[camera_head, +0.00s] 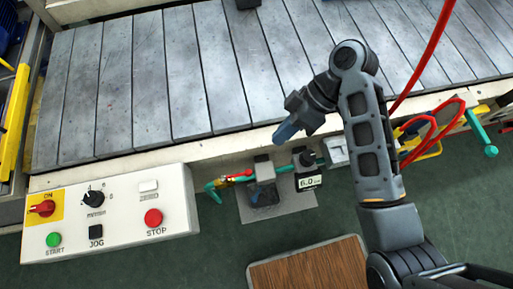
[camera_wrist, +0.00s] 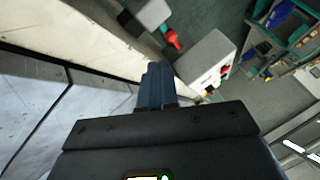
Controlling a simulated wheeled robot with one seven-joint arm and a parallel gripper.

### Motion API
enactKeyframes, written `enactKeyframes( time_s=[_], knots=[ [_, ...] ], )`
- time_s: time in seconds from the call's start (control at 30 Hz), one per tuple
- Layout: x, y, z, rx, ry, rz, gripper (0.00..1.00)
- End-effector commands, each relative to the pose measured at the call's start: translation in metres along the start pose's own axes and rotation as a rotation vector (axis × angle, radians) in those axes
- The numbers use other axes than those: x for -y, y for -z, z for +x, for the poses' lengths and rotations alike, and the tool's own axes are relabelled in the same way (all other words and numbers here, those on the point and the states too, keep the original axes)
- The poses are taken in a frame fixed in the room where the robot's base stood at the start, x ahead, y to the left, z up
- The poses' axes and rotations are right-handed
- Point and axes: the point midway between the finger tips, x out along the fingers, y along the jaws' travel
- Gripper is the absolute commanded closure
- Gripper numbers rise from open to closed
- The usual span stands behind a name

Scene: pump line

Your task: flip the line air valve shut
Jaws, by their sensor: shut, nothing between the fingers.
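The line air valve has a small red lever (camera_head: 238,175) on the green air pipe (camera_head: 214,187), below the conveyor's front edge. The lever appears to lie roughly along the pipe. In the wrist view the red lever (camera_wrist: 173,39) shows beyond my fingertips, near the top. My gripper (camera_head: 286,131) is above the conveyor's front rail, up and to the right of the lever and apart from it. Its blue fingers (camera_wrist: 157,84) are together with nothing between them.
A control box (camera_head: 110,214) with knobs and buttons stands left of the valve. A grey filter unit (camera_head: 262,169) and a gauge labelled 6.0 (camera_head: 308,181) sit just right of it. Red hoses (camera_head: 428,55) run at the right. A wooden-topped platform (camera_head: 310,268) is below.

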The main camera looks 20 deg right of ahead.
Motion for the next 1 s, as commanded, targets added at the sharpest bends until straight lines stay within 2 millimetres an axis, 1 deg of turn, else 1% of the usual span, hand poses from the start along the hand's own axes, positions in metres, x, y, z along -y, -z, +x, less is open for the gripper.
enactKeyframes(
  time_s=[0.17, 0.27, 1.0],
  knots=[
    [0.000, 0.000, 0.001, 0.000, -0.001, 0.000, 1.00],
    [-0.001, -0.001, 0.006, 0.000, -0.001, -0.001, 1.00],
    [-0.002, -0.003, 0.076, 0.000, -0.001, -0.001, 1.00]
  ],
)
